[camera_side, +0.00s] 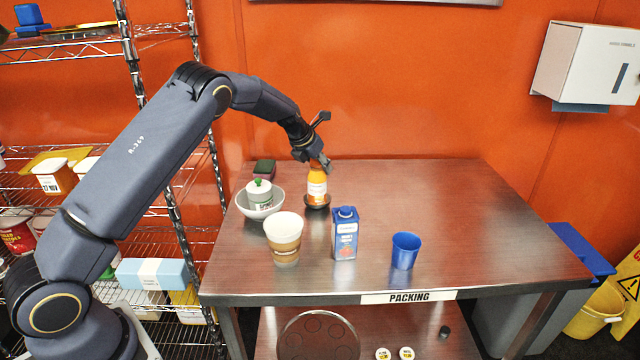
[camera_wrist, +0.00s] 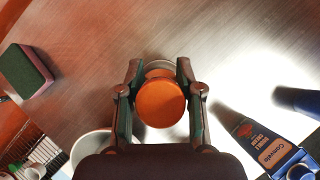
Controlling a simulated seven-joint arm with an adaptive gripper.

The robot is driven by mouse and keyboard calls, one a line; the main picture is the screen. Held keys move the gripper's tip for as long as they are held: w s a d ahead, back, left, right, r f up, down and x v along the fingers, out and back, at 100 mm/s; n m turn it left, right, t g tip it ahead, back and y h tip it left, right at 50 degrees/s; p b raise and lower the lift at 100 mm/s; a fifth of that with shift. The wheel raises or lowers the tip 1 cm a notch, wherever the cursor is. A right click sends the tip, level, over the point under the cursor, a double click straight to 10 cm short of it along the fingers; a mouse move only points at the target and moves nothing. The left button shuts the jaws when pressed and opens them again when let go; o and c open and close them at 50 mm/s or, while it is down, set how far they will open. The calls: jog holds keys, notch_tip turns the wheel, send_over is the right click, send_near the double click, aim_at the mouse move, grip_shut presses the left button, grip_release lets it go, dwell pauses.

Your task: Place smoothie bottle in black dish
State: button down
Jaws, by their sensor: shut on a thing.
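The smoothie bottle (camera_side: 317,187), orange with a white label, is upright near the back middle of the table. In the wrist view its round orange top (camera_wrist: 160,102) fills the space between the fingers. My gripper (camera_side: 318,167) is above it, shut on its upper part; the wrist view shows a finger on each side (camera_wrist: 160,92). The small black dish (camera_side: 326,203) is directly under the bottle, its rim showing around the bottle's base. The bottle appears to be inside it, but I cannot tell whether it touches the bottom.
A white bowl (camera_side: 243,205) holding a green-topped container (camera_side: 260,194) is left of the bottle. A green-topped block (camera_side: 264,168) is behind it. A layered cup (camera_side: 284,240), blue carton (camera_side: 345,236) and blue cup (camera_side: 405,250) stand in front. The table's right side is clear.

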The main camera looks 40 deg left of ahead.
jog(key=shift+f, duration=0.1)
jog(key=c, duration=0.7)
grip_release()
jog(key=s+d+r+m+h, duration=0.1)
jog(key=s+d+r+m, duration=0.25)
jog(key=s+r, duration=0.45)
jog(key=s+d+r+m+h, duration=0.1)
jog(key=s+d+r+m, duration=0.1)
jog(key=s+r+m, duration=0.5)
jog(key=s+d+m, duration=0.2)
jog(key=s+m, duration=0.6)
jog(key=s, duration=0.1)
jog(key=s+d+r+m+y, duration=0.1)
jog(key=s+d+m, duration=0.2)
jog(key=s+m, duration=0.6)
jog(key=s+d+m+g, duration=0.1)
jog(key=s+d+m, duration=0.2)
jog(key=s+m, duration=0.6)
jog(key=shift+s+d+r+y, duration=0.1)
jog(key=shift+s+r+y, duration=0.05)
jog(key=shift+s, duration=0.25)
jog(key=shift+s+d+r+y, duration=0.1)
jog(key=shift+s+y, duration=0.05)
jog(key=shift+s, duration=0.25)
